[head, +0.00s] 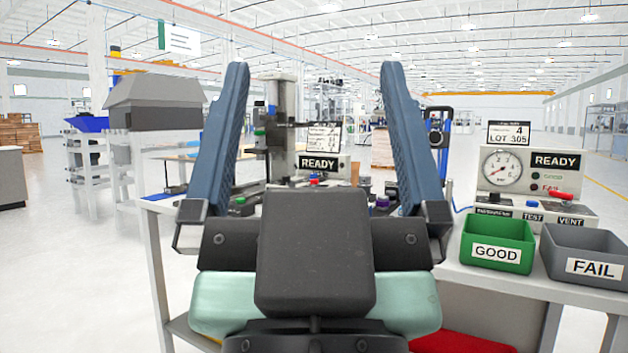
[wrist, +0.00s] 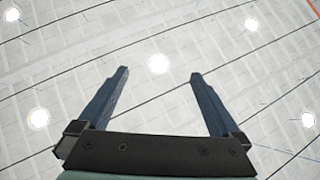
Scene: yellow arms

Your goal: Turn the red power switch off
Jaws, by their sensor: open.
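My gripper (head: 315,66) is raised in front of the head camera with its two blue fingers wide apart and nothing between them. It also shows open in the wrist view (wrist: 158,73), against the ceiling only. No part is clearly readable as the power switch. A red lever-like part (head: 561,195) sits above the VENT label on the gauge box at the right. A small red part (head: 314,181) shows below the READY sign of the middle station, between my fingers. My gripper touches neither, and its body hides much of the middle station.
A gauge box (head: 503,168) stands on the right table behind a green GOOD bin (head: 498,245) and a grey FAIL bin (head: 585,257). A grey hooded machine (head: 155,102) stands at the left. The floor (head: 70,270) at the left front is clear.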

